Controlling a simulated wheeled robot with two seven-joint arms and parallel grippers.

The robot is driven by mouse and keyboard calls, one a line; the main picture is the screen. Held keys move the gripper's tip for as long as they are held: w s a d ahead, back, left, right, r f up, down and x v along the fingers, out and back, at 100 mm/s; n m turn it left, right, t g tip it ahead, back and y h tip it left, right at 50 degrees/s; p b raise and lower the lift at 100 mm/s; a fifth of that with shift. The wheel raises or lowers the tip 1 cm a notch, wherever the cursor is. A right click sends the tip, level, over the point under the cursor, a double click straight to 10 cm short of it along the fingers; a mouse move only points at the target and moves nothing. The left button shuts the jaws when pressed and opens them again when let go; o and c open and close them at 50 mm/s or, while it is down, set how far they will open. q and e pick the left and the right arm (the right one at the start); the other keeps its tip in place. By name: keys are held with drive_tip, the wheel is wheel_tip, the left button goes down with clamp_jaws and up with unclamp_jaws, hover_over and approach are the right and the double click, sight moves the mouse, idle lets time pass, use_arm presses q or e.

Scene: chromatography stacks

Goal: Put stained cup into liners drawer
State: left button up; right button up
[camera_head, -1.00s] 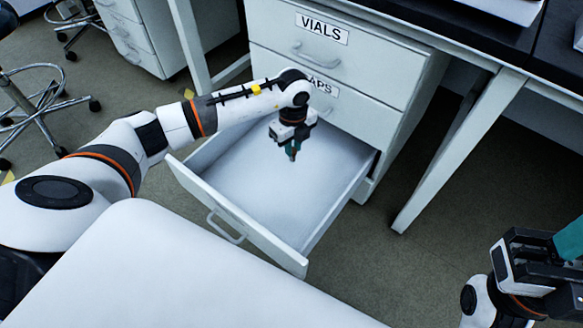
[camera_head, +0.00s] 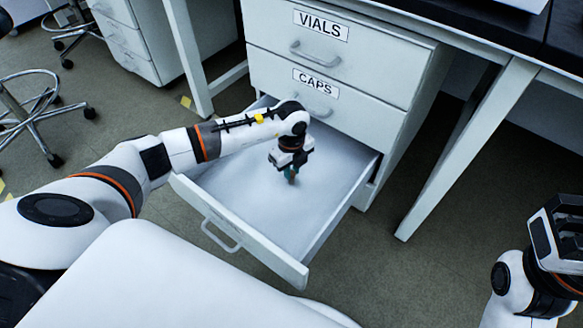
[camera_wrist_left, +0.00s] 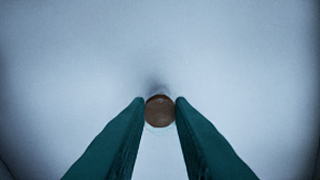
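The stained cup (camera_wrist_left: 160,111) shows as a small round brown shape between the two teal fingertips of my left gripper (camera_wrist_left: 160,104) in the left wrist view. Both fingertips touch its sides. In the head view, my left gripper (camera_head: 291,175) points down inside the pulled-out bottom drawer (camera_head: 250,245), low over its pale floor. The cup is too small to make out clearly there. The drawer is otherwise empty, and its front label is not visible.
Above the open drawer are two closed drawers labelled VIALS (camera_head: 321,25) and CAPS (camera_head: 316,82). A table leg (camera_head: 465,150) stands to the right of the cabinet. A wheeled stool (camera_head: 35,110) is on the floor at far left.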

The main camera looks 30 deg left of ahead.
use_arm(q)
drive_tip(key=o, duration=0.4)
drive_tip(key=shift+r, duration=0.1)
